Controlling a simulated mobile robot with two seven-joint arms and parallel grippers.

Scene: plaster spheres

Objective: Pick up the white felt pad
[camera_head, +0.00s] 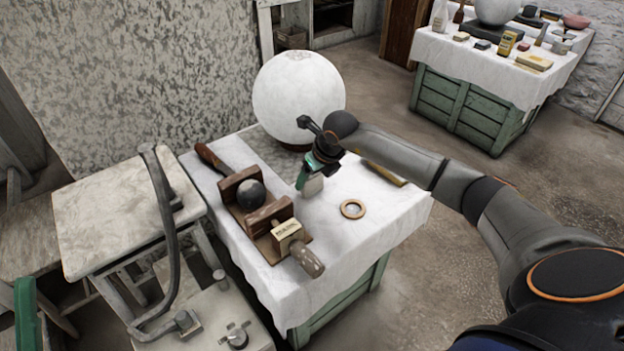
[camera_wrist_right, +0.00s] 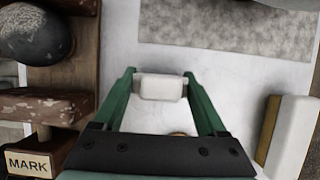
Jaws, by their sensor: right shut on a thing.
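The white felt pad (camera_wrist_right: 160,87) is a small pale block between the green fingers of my right gripper (camera_wrist_right: 161,84) in the right wrist view. The fingers touch it on both sides, so the gripper is shut on it. In the head view, the pad (camera_head: 313,186) shows below my right gripper (camera_head: 304,181), over the white cloth of the table (camera_head: 375,225). I cannot tell whether it touches the cloth. My left gripper is not in view.
A large white sphere (camera_head: 298,92) stands behind the gripper. A wooden rack (camera_head: 232,187) with a dark ball (camera_head: 251,194) is left of it. A ring (camera_head: 352,209) lies to the right, and a wood-and-white block (camera_wrist_right: 289,138) is beside the gripper. Bare cloth lies around the ring.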

